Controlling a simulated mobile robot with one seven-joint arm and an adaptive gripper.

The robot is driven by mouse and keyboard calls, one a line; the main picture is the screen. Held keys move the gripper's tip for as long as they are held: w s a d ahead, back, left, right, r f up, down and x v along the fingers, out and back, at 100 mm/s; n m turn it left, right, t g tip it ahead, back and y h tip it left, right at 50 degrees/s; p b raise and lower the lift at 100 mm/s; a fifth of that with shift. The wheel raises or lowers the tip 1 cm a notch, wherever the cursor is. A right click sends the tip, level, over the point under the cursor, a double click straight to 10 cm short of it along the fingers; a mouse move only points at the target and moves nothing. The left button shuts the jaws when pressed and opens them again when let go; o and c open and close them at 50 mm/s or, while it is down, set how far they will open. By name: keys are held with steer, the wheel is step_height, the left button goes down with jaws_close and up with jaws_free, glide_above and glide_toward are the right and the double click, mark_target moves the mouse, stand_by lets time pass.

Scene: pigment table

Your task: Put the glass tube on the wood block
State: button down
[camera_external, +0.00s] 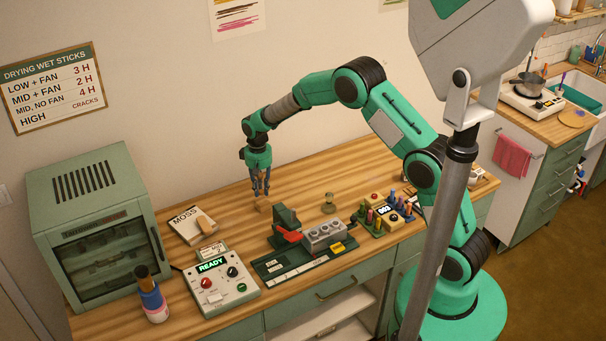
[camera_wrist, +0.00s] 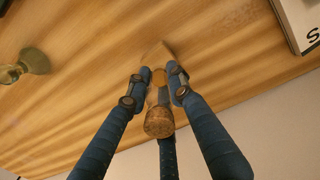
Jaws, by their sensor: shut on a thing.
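My gripper (camera_external: 261,191) points down over the back middle of the table. In the wrist view its blue fingers (camera_wrist: 160,74) are shut on the glass tube, whose cork end (camera_wrist: 158,123) faces the camera. The tube's far end is mostly hidden between the fingers. A small wood block (camera_external: 264,207) lies on the table just below the fingertips. In the wrist view the block (camera_wrist: 157,52) shows just past the fingertips, partly covered. I cannot tell whether the tube touches the block.
A small glass-like vessel (camera_external: 329,203) stands to the right; it also shows in the wrist view (camera_wrist: 33,62). A green press with grey block (camera_external: 324,236) stands in front. A book marked MOSS (camera_external: 190,228) lies to the left. The table behind the gripper is clear.

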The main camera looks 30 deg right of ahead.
mark_target(261, 194)
steer(key=shift+f, duration=1.5)
steer(key=c, duration=1.5)
jaws_free()
steer(key=shift+f, duration=0.15)
steer(key=shift+c, duration=0.2)
step_height(261, 194, up, 12)
steer(key=shift+r+p, duration=0.1)
steer(key=shift+p, duration=0.5)
steer(key=shift+r, duration=0.1)
